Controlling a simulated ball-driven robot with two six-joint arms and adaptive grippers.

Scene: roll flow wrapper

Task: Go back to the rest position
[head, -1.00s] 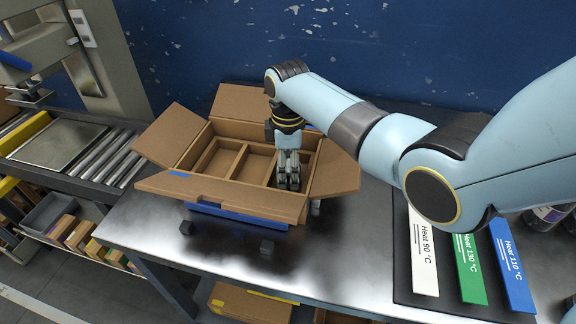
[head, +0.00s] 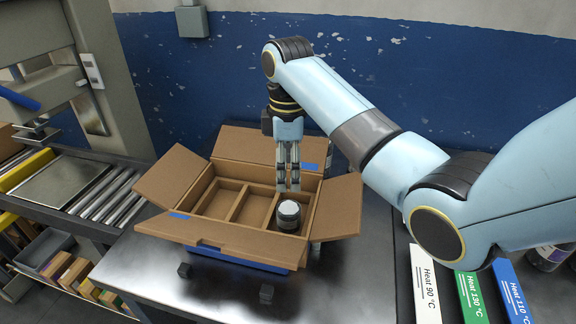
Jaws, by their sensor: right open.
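My right gripper (head: 288,188) points down above the back of the open cardboard box's right compartment. It is open and empty. A dark jar with a pale lid (head: 288,211) stands in the right compartment, in front of and below the fingertips. The cardboard box (head: 234,238) has its flaps folded outward and rests on a blue holder on the metal table. Its other compartments look empty. My left gripper is not in view.
Three cards marked Heat 90, 130 and 110 °C (head: 424,284) lie at the right. A roller conveyor (head: 104,194) and a grey machine (head: 92,85) stand at the left. The blue wall (head: 400,80) is behind. Bare table (head: 345,285) lies front right of the box.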

